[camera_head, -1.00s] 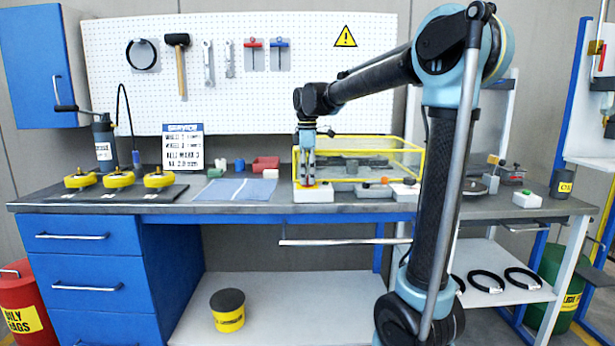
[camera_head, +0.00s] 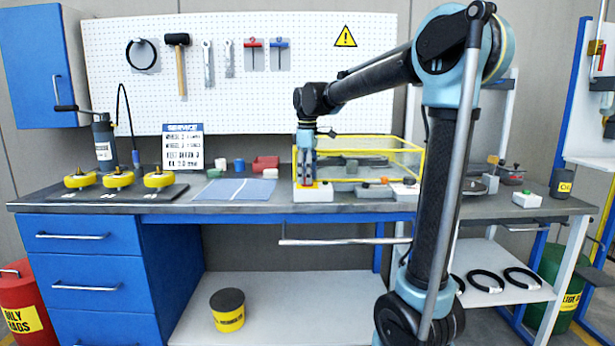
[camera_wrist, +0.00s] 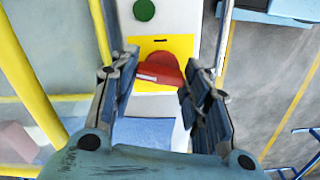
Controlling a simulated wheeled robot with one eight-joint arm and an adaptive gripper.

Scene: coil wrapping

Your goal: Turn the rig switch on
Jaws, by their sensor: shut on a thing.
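The rig switch is a white box (camera_head: 325,195) at the front of the bench, below my gripper. In the wrist view it shows a yellow plate (camera_wrist: 147,46) with a red knob (camera_wrist: 158,73), and a green button (camera_wrist: 144,10) beyond the plate. My gripper (camera_wrist: 160,66) points down with its two fingers on either side of the red knob, shut on it. The knob's bar lies slanted between the fingertips. In the head view my gripper (camera_head: 306,182) hides most of the switch top.
A yellow-framed clear guard (camera_head: 400,162) stands just behind the switch. More small white boxes (camera_head: 405,191) sit to its right. A blue cloth (camera_head: 235,190) lies to the left, and yellow wheels (camera_head: 118,179) rest on a dark mat further left.

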